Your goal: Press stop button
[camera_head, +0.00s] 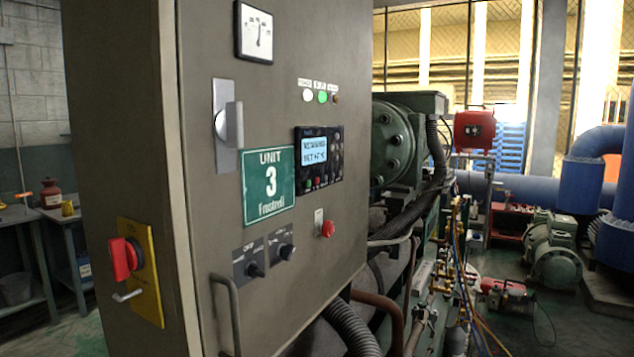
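A grey control cabinet (215,60) fills the left and middle of the head view. Its front carries a black controller (333,171) with a lit blue-white screen (314,152). Below the screen are small buttons, among them a small red one (318,181). Lower on the front is a larger round red push button (327,229) with a small label plate beside it. I cannot read which of these red buttons is marked stop. Neither of my grippers is in view.
A red rotary switch (125,258) on a yellow plate (151,280) projects from the cabinet's side. A door handle (229,310) and two black selector knobs (255,269) sit low on the front. Green machinery (390,140), hoses and pipes crowd the right. Worktables stand far left.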

